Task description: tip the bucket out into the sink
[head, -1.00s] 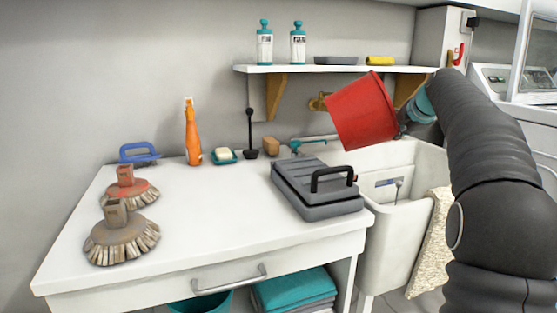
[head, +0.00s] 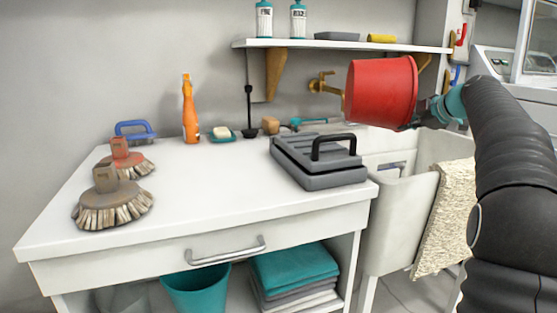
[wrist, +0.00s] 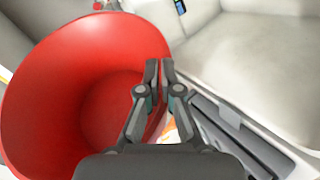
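The red bucket (head: 380,92) hangs in the air in the head view, above the back of the white sink (head: 395,225) and in front of the wall shelf. Its mouth is turned away from the head camera. In the wrist view the bucket (wrist: 85,90) fills the left side, its open mouth facing the camera; its inside looks plain red, with no contents visible. My gripper (wrist: 160,75) is shut on the bucket's rim at the right of the mouth. In the head view my gripper (head: 412,122) is partly hidden behind the bucket.
A white counter (head: 190,215) with a grey case (head: 320,160), brushes (head: 112,200) and an orange bottle (head: 190,108) stands left of the sink. A brass tap (head: 322,84) is beside the bucket. A cloth (head: 445,215) hangs over the sink's front; a shelf (head: 340,45) is above.

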